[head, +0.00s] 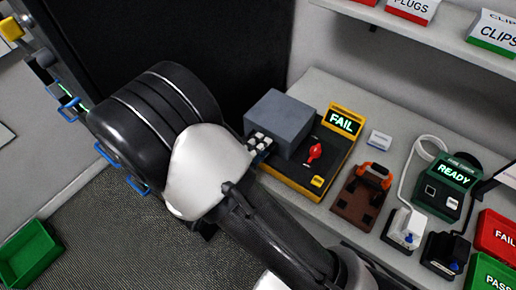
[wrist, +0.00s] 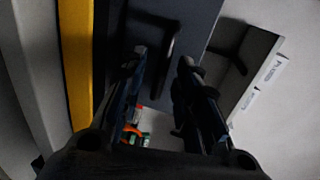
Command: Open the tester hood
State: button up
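The tester has a yellow and black base (head: 320,160) on the bench, with a lit FAIL display (head: 341,121) and a red knob (head: 314,153). Its grey box-shaped hood (head: 281,118) sits down over the left part of the base. In the wrist view, the dark blue-grey hood face (wrist: 200,22) is ahead, with a black handle (wrist: 172,62) on it. My gripper (wrist: 163,58) is open, with a finger on each side of the handle; I cannot tell whether they touch it. In the head view, my arm hides most of the gripper.
Right of the tester are a brown block with an orange clamp (head: 361,191), a white label block (head: 380,139) and a green READY device (head: 447,184). Red FAIL (head: 497,236) and green PASS (head: 490,272) bins stand at the right. A shelf (head: 440,36) overhangs the bench.

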jog(key=shift+c, duration=0.5)
grip_shut()
